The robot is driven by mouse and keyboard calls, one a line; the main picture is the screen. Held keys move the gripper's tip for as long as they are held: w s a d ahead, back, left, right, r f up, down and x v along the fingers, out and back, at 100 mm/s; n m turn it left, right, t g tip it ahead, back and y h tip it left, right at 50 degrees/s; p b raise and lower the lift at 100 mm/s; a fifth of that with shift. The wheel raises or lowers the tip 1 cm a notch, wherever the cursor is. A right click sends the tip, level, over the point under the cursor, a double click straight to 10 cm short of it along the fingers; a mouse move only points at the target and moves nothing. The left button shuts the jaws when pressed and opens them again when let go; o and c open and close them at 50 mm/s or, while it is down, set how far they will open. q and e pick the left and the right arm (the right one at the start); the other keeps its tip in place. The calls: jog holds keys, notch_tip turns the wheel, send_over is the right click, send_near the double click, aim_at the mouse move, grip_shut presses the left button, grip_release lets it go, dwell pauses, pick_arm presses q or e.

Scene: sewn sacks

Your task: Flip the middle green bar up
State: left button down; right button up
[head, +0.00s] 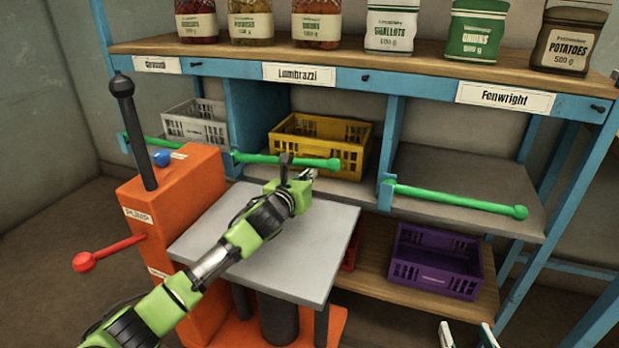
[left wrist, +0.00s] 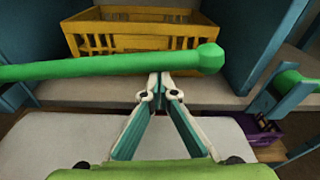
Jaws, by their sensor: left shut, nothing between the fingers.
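The middle green bar (head: 265,159) lies across the front of the middle bay, under the Lumbrazzi label, roughly level with a knob at its right end. It also crosses the left wrist view (left wrist: 110,66). My left gripper (head: 308,174) is shut and empty, just below the bar near its knob end. In the left wrist view its fingertips (left wrist: 160,80) meet right at the bar's lower edge; I cannot tell whether they touch. My right gripper (head: 466,338) shows only its spread fingertips at the bottom edge, open and away from the shelf.
A yellow crate (head: 345,156) stands behind the bar. Other green bars cross the left bay and right bay (head: 455,197). An orange pump unit (head: 180,190) and grey lift table (head: 290,235) stand in front. A purple crate (head: 435,272) sits below. Jars and sacks line the top.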

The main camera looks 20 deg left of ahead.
pick_arm(q)
jog(key=shift+r+p, duration=0.6)
jog(key=shift+r, duration=0.2)
jog(key=shift+a+r+n+p, duration=0.1)
jog(key=shift+r+n+p, duration=0.35)
jog(key=shift+p, duration=0.2)
pick_arm(e)
jog(key=s+d+f+g+h+p, duration=0.1)
jog(key=s+d+f+g+h, duration=0.15)
jog(key=s+f+g, duration=0.55)
jog(key=s+d+f+g+h+p, duration=0.1)
jog(key=s+d+f+g, duration=0.4)
jog(key=s, duration=0.6)
pick_arm(q)
notch_tip(320, 180, up, 8)
jog(key=a+n+h+p, duration=0.1)
jog(key=a+n+p, duration=0.1)
jog(key=p, duration=0.5)
jog(key=shift+a+f+n, duration=0.15)
jog(key=shift+n, duration=0.5)
pick_arm(e)
notch_tip(320, 180, down, 21)
jog(key=s, duration=0.1)
jog(key=shift+a+r, duration=0.2)
jog(key=shift+a, duration=0.25)
jog(key=shift+s, duration=0.1)
